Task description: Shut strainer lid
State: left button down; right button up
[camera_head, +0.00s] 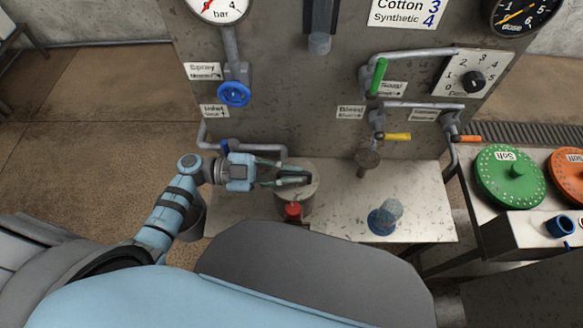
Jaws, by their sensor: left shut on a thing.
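The strainer (311,203) looks like a short grey cylinder on the metal shelf, in the middle of the head view. Its round grey lid (312,188) shows at the top, partly hidden under my left gripper (307,176). A red knob (293,209) sits at the strainer's front. My left gripper reaches in from the left, with its fingers over the top of the strainer, shut on what seems to be the lid. The fingers hide the grip point, and I cannot tell how far the lid is from closed. My right gripper is not in view.
The panel behind carries pipes, a blue valve wheel (234,94), a green handle (378,76) and a yellow handle (397,136). Green (510,190) and orange discs (570,172) lie at the right.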

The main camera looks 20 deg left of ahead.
pick_arm(q)
jog(key=shift+s+f, duration=0.1)
jog(key=shift+f, duration=0.2)
jog(key=c, duration=1.7)
grip_release()
jog(key=shift+s+r, duration=0.1)
jog(key=shift+w+a, duration=0.2)
jog(key=shift+w, duration=0.05)
jog(key=v, duration=1.2)
